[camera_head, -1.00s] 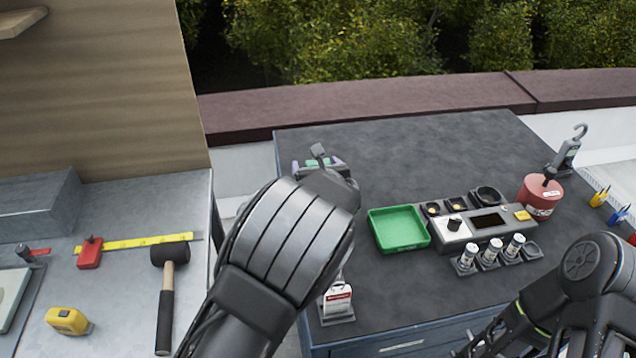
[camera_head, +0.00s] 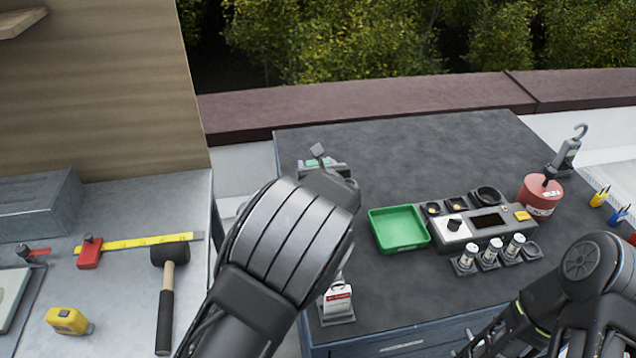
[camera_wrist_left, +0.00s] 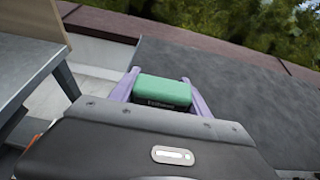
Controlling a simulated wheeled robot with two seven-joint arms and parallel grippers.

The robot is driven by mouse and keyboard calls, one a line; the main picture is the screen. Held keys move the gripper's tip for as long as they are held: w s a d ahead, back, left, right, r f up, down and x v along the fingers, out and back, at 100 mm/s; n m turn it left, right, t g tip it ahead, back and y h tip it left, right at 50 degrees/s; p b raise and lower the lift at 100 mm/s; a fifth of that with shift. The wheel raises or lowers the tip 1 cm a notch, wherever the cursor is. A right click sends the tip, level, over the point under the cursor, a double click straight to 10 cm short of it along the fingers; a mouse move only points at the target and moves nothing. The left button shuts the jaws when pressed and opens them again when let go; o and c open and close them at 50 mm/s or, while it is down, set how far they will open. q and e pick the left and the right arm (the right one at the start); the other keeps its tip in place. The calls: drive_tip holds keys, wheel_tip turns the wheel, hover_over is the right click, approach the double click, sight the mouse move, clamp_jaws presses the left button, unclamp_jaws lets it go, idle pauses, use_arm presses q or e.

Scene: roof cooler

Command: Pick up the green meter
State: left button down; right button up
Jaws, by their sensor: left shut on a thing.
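The green meter (camera_wrist_left: 162,92) sits between the two purple fingers of my left gripper (camera_wrist_left: 160,98) in the left wrist view. The gripper is shut on it. In the head view, only a small part of the green meter (camera_head: 318,163) shows beyond my left wrist, over the left part of the dark table top. My left arm hides the rest. I cannot tell how far it is above the table. The fingertips of my right gripper are not in view; only part of my right arm shows at the lower right.
On the dark table (camera_head: 420,150) stand a green tray (camera_head: 398,228), a grey instrument (camera_head: 480,222) with several small cylinders, a red canister (camera_head: 540,195) and a white-and-red tag holder (camera_head: 338,300). The left bench holds a mallet (camera_head: 166,300) and a yellow tape measure (camera_head: 67,320). The table's back is clear.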

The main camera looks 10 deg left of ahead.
use_arm(q)
wheel_tip(320, 180, up, 10)
drive_tip(key=p, duration=0.1)
drive_tip(key=shift+p, duration=0.3)
idle(0.8)
